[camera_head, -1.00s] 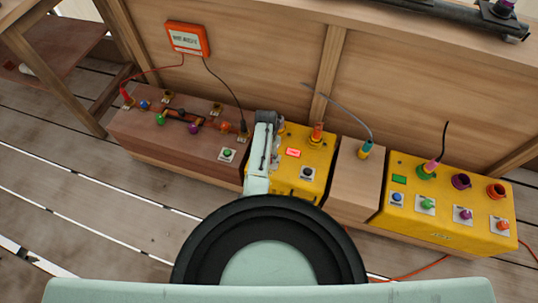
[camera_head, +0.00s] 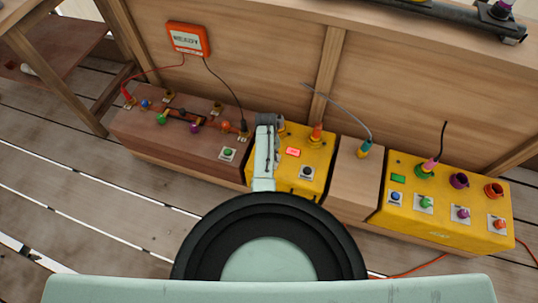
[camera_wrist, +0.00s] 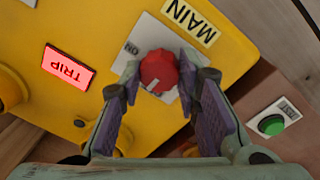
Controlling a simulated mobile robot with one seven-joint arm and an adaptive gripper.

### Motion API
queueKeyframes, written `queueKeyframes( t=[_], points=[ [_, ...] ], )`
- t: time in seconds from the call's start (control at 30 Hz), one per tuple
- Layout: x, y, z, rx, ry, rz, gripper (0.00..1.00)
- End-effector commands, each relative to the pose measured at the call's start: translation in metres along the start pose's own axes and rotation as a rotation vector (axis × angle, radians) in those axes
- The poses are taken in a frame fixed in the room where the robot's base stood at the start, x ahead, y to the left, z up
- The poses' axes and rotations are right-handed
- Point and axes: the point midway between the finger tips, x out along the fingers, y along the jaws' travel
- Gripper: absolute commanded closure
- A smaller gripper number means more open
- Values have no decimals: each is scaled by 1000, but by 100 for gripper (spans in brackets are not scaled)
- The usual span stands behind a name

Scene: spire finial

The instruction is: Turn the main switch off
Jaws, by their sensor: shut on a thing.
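The main switch is a round red knob (camera_wrist: 158,71) on a white plate (camera_wrist: 150,34), beside a yellow label reading MAIN (camera_wrist: 190,21), on a yellow box (camera_wrist: 110,25). The letters ON show on the plate, left of the knob. My gripper (camera_wrist: 160,80) is shut on the knob, with one finger at each side. In the head view my arm's end hides the knob. The yellow box (camera_head: 308,180) shows there to the right of my arm.
A red lit TRIP lamp (camera_wrist: 68,69) is on the same box; it also shows in the head view (camera_head: 293,152). A brown box (camera_head: 175,150) stands left and another yellow box (camera_head: 440,215) right. An orange display (camera_head: 188,39) reading READY hangs on the wall.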

Motion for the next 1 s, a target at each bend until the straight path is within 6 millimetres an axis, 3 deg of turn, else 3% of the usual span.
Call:
queueKeyframes(
  t=[0.73, 0.77, 1.0],
  points=[
    [0, 0, 0, -82, 3, 0, 98],
    [0, 0, 0, -82, 3, 0, 68],
    [0, 0, 0, -81, 4, 0, 52]
  ],
)
